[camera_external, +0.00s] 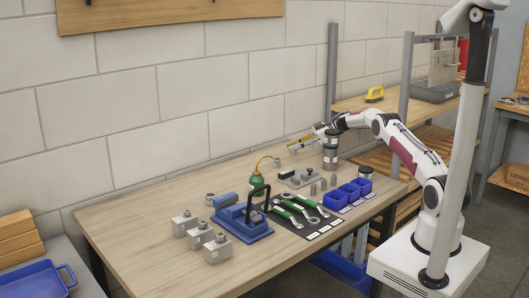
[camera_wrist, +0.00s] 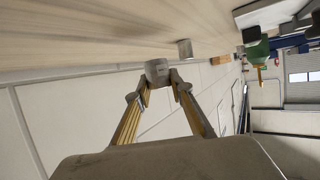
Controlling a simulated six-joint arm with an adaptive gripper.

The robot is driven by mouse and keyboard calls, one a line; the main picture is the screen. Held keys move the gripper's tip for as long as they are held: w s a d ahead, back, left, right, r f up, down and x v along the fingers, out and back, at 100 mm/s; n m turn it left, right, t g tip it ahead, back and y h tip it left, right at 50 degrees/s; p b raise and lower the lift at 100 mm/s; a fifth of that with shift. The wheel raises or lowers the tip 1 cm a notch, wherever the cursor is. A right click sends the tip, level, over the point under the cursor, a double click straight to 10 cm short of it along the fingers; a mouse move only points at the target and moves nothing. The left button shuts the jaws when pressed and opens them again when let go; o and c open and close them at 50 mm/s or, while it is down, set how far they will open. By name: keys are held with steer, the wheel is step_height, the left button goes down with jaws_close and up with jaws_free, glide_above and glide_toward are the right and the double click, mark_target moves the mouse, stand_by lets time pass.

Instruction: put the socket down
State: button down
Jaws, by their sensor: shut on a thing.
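A grey metal socket (camera_wrist: 156,70) sits between the fingertips of my gripper (camera_wrist: 160,82) in the wrist view. My gripper is shut on it. In the external view my gripper (camera_external: 294,147) reaches out level to the left over the back of the workbench (camera_external: 150,222), near the wall. The held socket is too small there to make out clearly. In the wrist view the tabletop (camera_wrist: 90,30) lies beyond the socket; I cannot tell how large the gap is.
Blue bins (camera_external: 348,191), green-handled wrenches (camera_external: 290,212) on a dark mat, a blue vise (camera_external: 243,225) and grey blocks (camera_external: 200,236) fill the front. The bench's back left is clear.

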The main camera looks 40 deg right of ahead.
mark_target(294, 161)
steer(key=shift+f, duration=1.6)
steer(key=shift+f, duration=0.15)
steer(key=c, duration=1.8)
jaws_free()
steer(key=shift+s+d+r, duration=0.1)
steer(key=shift+d+r, duration=0.05)
steer(key=shift+r, duration=0.1)
steer(key=v, duration=1.1)
steer(key=shift+s+d+r, duration=0.1)
steer(key=shift+s+d, duration=0.05)
steer(key=shift+d, duration=0.1)
